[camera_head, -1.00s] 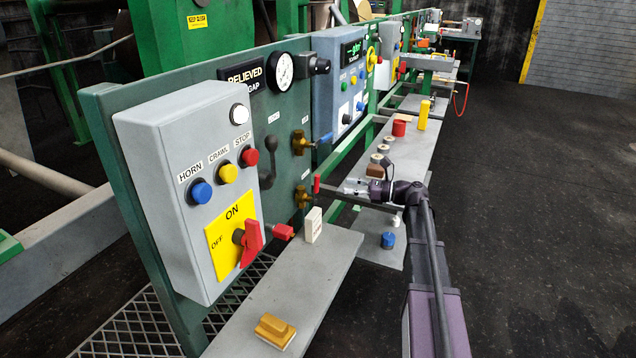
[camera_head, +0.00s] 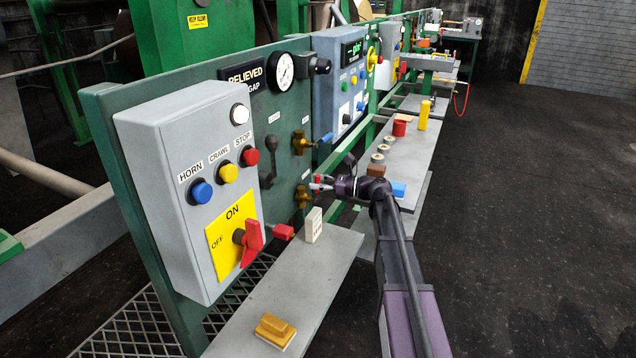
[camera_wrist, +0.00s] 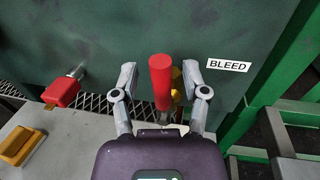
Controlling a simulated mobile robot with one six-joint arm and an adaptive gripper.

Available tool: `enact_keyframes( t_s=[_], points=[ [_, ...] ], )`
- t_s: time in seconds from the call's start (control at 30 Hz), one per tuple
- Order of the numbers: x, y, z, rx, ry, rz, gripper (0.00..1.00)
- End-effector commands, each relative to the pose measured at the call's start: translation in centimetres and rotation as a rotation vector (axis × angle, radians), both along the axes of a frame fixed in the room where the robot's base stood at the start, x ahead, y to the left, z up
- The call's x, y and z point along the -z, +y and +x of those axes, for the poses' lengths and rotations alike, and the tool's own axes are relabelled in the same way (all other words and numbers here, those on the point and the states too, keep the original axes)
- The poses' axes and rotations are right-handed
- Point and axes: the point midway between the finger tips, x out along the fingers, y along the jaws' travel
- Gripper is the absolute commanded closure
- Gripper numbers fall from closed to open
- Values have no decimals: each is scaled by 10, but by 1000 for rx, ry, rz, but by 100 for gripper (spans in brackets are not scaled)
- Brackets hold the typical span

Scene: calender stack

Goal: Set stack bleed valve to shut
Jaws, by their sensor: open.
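The stack bleed valve is a brass body (camera_head: 302,197) low on the green panel with a red handle (camera_head: 318,180). In the wrist view the red handle (camera_wrist: 160,82) stands out toward the camera, left of the BLEED label (camera_wrist: 228,65), with a bit of brass (camera_wrist: 176,85) behind it. My gripper (camera_head: 322,183) is at the handle. In the wrist view my gripper (camera_wrist: 160,75) is open, one finger on each side of the handle, with gaps visible. In the head view the fingers partly hide the handle.
Another brass valve (camera_head: 300,142) with a blue handle is above. A red block-like part (camera_wrist: 61,92) sticks out at the left. A white block (camera_head: 313,225) and a yellow block (camera_head: 274,330) are on the near grey shelf (camera_head: 285,290). The floor at right is clear.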

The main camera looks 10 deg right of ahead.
Motion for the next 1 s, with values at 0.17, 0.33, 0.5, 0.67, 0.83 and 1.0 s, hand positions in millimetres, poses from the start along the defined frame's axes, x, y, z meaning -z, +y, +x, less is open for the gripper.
enact_keyframes(
  t_s=[0.17,0.33,0.5,0.67,0.83,1.0],
  points=[
    [0,0,0,0,0,0,42],
    [0,0,0,0,0,0,86],
    [0,0,0,-1,0,0,100],
    [0,0,-1,-3,2,1,100],
    [1,5,0,-9,11,7,100],
    [0,6,0,-10,19,14,100]
  ],
)
